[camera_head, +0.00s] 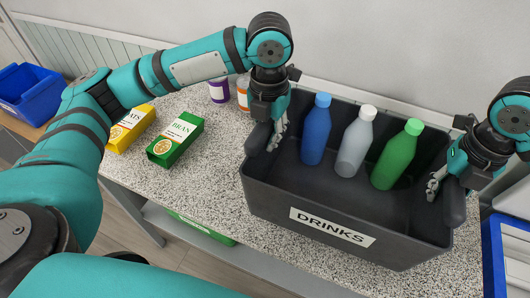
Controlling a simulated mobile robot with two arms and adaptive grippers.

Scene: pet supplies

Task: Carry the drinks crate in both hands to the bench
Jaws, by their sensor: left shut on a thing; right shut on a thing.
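The drinks crate (270,200) is a dark grey open bin with a white "DRINKS" label on its near wall. It is over the speckled countertop (215,180); I cannot tell whether it touches it. Inside stand a blue bottle (316,132), a light grey bottle (354,145) and a green bottle (397,158), with blue and green caps on the outer two. My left gripper (268,137) is shut on the crate's left wall. My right gripper (444,192) is shut on the crate's right wall. The crate looks about level.
A blue bin (28,88) is at far left, and a blue-edged tray (493,262) at right.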

